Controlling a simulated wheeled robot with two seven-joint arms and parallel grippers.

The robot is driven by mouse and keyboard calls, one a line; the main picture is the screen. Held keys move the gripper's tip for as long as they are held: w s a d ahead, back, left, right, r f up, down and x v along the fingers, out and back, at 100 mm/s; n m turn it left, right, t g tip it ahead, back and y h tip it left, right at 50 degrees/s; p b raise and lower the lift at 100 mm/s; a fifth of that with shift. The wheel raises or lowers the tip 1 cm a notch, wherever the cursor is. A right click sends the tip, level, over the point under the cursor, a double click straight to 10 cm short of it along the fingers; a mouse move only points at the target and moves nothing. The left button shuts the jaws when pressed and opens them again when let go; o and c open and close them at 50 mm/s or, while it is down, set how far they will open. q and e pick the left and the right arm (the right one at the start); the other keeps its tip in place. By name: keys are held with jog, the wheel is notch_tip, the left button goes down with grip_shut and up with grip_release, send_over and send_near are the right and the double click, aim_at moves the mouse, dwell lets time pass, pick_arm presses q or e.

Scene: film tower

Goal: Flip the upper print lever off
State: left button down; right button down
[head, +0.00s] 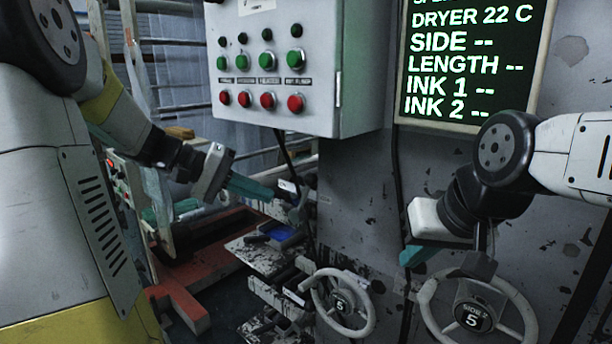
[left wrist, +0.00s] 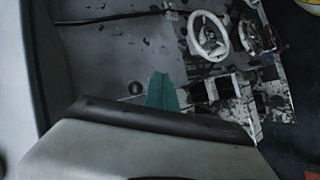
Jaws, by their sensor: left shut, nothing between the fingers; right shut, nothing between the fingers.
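My left gripper (head: 268,193) is shut and empty. Its teal fingertips are beside a small dark lever-like part (head: 299,206) with a pale label, low on the machine's side. I cannot tell whether they touch, or how the lever is set. Below it is a second labelled fitting (head: 294,296), partly behind a handwheel; I cannot tell whether it is the lower lever. In the left wrist view the shut teal fingers (left wrist: 162,90) point toward the grey machine panel. My right gripper (head: 412,256) is shut and empty in front of the panel, above the right handwheel.
Two white handwheels stand low on the machine, a left one (head: 343,303) and a right one (head: 475,315). A button box (head: 268,75) hangs above my left gripper. A green-lettered display (head: 465,65) is at upper right. A blue tray (head: 283,232) lies below the left fingertips.

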pick_arm(q)
jog(key=s+f+m+t+y, duration=0.1)
jog(key=s+f+t+y, duration=0.1)
jog(key=s+y, duration=0.7)
jog(key=s+f, duration=0.1)
jog(key=s, duration=0.5)
jog(key=shift+a+f+m+t+y, duration=0.25)
jog(key=shift+a+m+t+y, duration=0.05)
jog(key=shift+a+t, duration=0.1)
jog(key=shift+s, duration=0.1)
dwell(0.8)
